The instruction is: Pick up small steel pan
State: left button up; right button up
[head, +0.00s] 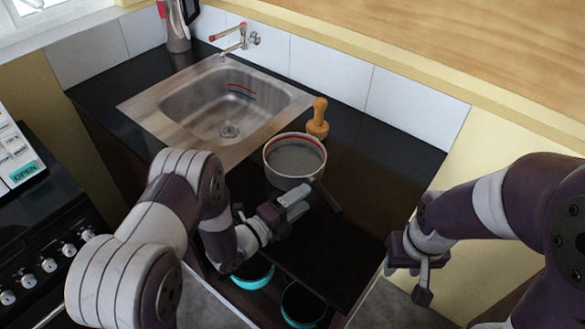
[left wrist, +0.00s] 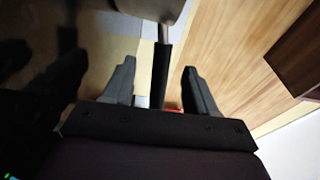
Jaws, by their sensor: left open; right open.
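The small steel pan (head: 294,160) stands upright on the dark counter beside the sink, with its dark handle (head: 327,197) pointing toward the lower right. My left gripper (head: 297,203) is open just in front of the pan, close to the handle. In the left wrist view the handle (left wrist: 161,78) lies between the two open fingers of my left gripper (left wrist: 159,75), with a gap on both sides. Part of the pan (left wrist: 150,9) shows at the top there. My right gripper (head: 424,276) is open and empty, away from the pan at the right.
A wooden masher (head: 318,120) stands behind the pan. A steel sink (head: 228,105) with a tap (head: 238,39) is to the left, and a kettle (head: 176,28) is at the back. Teal-rimmed bowls (head: 254,274) sit below the counter. The counter's right part is clear.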

aim_at(317, 192)
pick_arm(q)
jog(key=d, duration=0.1)
jog(key=w+d+r+p, duration=0.1)
jog(key=d, duration=0.1)
jog(key=shift+w+d+r, duration=0.15)
jog(key=shift+w+d, duration=0.1)
jog(key=shift+w, duration=0.15)
jog(key=shift+w+d+f, duration=0.2)
jog(key=shift+w+d, duration=0.25)
jog(key=shift+d, duration=0.1)
jog(key=shift+w+d+f, duration=0.2)
jog(key=shift+w+d, duration=0.25)
jog(key=shift+d, duration=0.1)
jog(key=shift+a, duration=0.25)
jog(key=shift+s+a+r, duration=0.1)
jog(key=shift+s+a, duration=0.05)
jog(key=shift+a, duration=0.1)
jog(key=c, duration=0.3)
jog(key=shift+a, duration=0.1)
jog(key=c, duration=0.5)
grip_shut()
jog(key=shift+d, duration=0.3)
pick_arm(e)
jog(key=shift+d+r, duration=0.5)
jog(key=shift+r, duration=0.15)
pick_arm(q)
jog(key=shift+a, duration=0.15)
pick_arm(e)
jog(key=shift+a, duration=0.15)
